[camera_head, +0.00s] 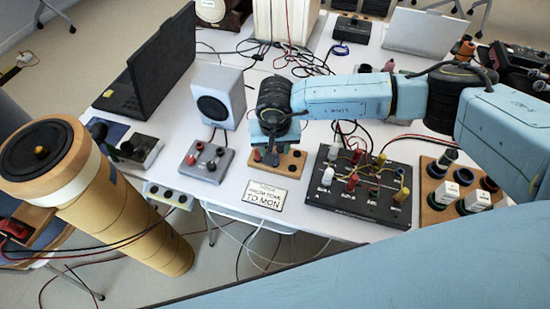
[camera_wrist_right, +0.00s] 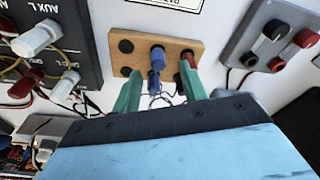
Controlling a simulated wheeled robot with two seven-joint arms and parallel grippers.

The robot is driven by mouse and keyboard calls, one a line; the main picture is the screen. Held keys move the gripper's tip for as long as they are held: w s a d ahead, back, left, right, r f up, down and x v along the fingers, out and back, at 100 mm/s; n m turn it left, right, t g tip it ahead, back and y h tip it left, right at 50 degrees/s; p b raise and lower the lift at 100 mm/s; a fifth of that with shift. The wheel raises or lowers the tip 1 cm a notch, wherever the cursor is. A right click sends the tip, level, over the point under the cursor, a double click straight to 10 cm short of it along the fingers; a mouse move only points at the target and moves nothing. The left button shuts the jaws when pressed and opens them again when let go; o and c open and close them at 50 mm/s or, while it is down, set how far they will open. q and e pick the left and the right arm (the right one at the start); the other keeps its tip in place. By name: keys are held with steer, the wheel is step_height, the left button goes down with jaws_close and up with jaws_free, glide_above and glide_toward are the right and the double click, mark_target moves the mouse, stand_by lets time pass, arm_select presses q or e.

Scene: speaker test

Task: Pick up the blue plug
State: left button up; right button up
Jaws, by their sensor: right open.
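The blue plug (camera_wrist_right: 155,68) stands in the middle of a small wooden board (camera_wrist_right: 190,45), seen in the right wrist view. A red plug (camera_wrist_right: 188,57) sits beside it, and a dark socket (camera_wrist_right: 125,46) is on its other side. My right gripper (camera_wrist_right: 160,72) is open, its green fingers on either side of the blue plug, with gaps visible. The right finger is close to the red plug; I cannot tell if they touch. In the head view my right gripper (camera_head: 267,148) is over the wooden board (camera_head: 288,168) and hides much of the plug. My left gripper is not in view.
A black panel (camera_head: 350,205) with colored plugs is right of the board. A grey box (camera_head: 207,162) and a speaker (camera_head: 232,90) stand to the left. A printed card (camera_head: 268,194) lies in front. A laptop (camera_head: 160,65) and loose cables (camera_head: 290,60) are farther back.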

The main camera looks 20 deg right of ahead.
steer(key=f, duration=0.4)
steer(key=shift+w+d+f, duration=0.2)
steer(key=shift+w+f, duration=0.1)
steer(key=shift+f, duration=0.1)
jaws_close()
